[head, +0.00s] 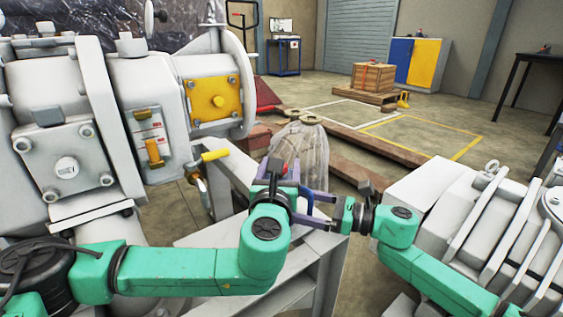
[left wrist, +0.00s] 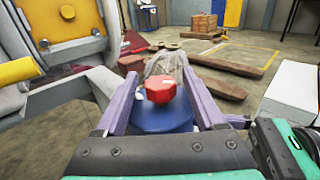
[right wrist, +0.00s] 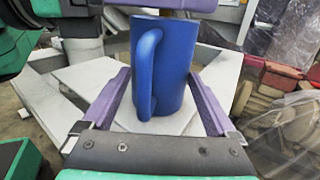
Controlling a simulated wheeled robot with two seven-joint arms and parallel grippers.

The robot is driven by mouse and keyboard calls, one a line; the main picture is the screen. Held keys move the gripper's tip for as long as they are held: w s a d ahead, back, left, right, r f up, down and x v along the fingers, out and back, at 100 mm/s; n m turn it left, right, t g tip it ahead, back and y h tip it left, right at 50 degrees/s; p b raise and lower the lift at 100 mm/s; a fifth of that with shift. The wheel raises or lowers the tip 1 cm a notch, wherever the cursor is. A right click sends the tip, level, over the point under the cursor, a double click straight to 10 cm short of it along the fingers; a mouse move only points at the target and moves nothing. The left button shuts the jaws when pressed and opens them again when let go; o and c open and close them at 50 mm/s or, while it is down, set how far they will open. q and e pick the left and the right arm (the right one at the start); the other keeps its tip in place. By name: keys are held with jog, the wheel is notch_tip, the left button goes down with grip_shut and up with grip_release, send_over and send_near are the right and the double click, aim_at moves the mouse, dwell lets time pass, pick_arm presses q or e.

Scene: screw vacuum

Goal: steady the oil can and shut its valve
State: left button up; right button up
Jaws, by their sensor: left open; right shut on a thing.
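The oil can is a blue cylinder (right wrist: 178,65) with a side handle (right wrist: 146,75) in the right wrist view. My right gripper (right wrist: 160,100) has its purple fingers on both sides of it and is shut on it. In the left wrist view the can's blue top (left wrist: 162,118) carries a red faceted valve knob (left wrist: 160,91). My left gripper (left wrist: 160,105) is open, its fingers on either side of the knob with gaps. In the head view both grippers meet near the centre, left (head: 285,178) and right (head: 322,210); the can is mostly hidden there.
A large grey machine with a yellow-handled tap (head: 214,155) stands close on the left. More grey machinery (head: 490,220) is at the right. A pale metal stand (head: 325,255) is below. Behind are a wrapped bundle (head: 300,150), a crate (head: 373,77) and open floor.

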pick_arm(q)
jog(key=shift+w+d, duration=0.15)
jog(key=shift+w, duration=0.95)
grip_shut()
jog(key=shift+h, duration=0.4)
jog(key=shift+d+f+m+g+h, duration=0.15)
jog(key=shift+m+g+h, duration=0.35)
jog(key=shift+m+h, duration=0.95)
jog(key=shift+s+d+m+g+h, duration=0.15)
jog(key=shift+m+g+h, duration=0.3)
jog(key=shift+h, duration=0.4)
jog(key=shift+s+d+m+g+h, duration=0.1)
jog(key=shift+d+m+g+h, duration=0.2)
jog(key=shift+m+h, duration=0.45)
jog(key=shift+s+d+m+g+h, duration=0.1)
jog(key=shift+m+g+h, duration=0.3)
jog(key=shift+h, duration=0.55)
